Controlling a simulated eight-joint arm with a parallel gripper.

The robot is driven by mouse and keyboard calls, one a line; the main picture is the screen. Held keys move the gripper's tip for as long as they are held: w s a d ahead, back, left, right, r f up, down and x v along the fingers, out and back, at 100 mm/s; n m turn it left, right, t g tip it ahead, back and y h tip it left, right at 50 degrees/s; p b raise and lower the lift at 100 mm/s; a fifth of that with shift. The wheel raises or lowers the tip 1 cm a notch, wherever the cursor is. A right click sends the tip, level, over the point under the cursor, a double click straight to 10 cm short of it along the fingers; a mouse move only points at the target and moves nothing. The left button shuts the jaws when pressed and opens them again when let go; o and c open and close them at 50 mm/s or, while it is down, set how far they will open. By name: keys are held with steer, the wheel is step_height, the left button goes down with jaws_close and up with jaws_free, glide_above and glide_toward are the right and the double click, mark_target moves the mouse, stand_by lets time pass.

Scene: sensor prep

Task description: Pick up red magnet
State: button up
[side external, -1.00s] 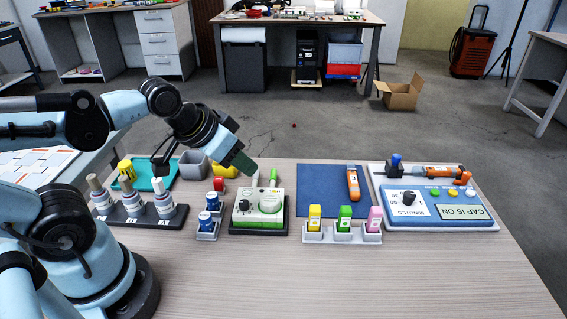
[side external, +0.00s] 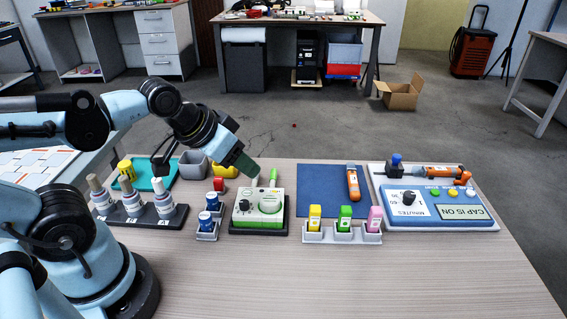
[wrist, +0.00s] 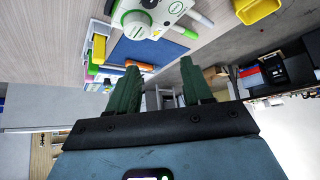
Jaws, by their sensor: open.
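A small red block (side external: 219,184), which looks like the red magnet, stands behind the blue-capped vials on the table. My gripper (side external: 240,162) hangs in the air above and to the right of it, tilted down to the right. In the wrist view my gripper's two green fingers (wrist: 158,82) are spread apart with nothing between them. The red block cannot be made out in the wrist view.
A white-and-green stirrer (side external: 258,207) stands right of the blue vials (side external: 207,219). A rack of white bottles (side external: 130,210) is left. A yellow bowl (side external: 224,170) and grey cup (side external: 193,164) are behind. The table front is clear.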

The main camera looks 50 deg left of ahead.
steer(key=n+g, duration=0.7)
steer(key=n, duration=0.2)
glide_above(218, 180)
step_height(218, 180, down, 2)
steer(key=shift+f, duration=5.75)
steer(key=shift+c, duration=0.3)
jaws_close()
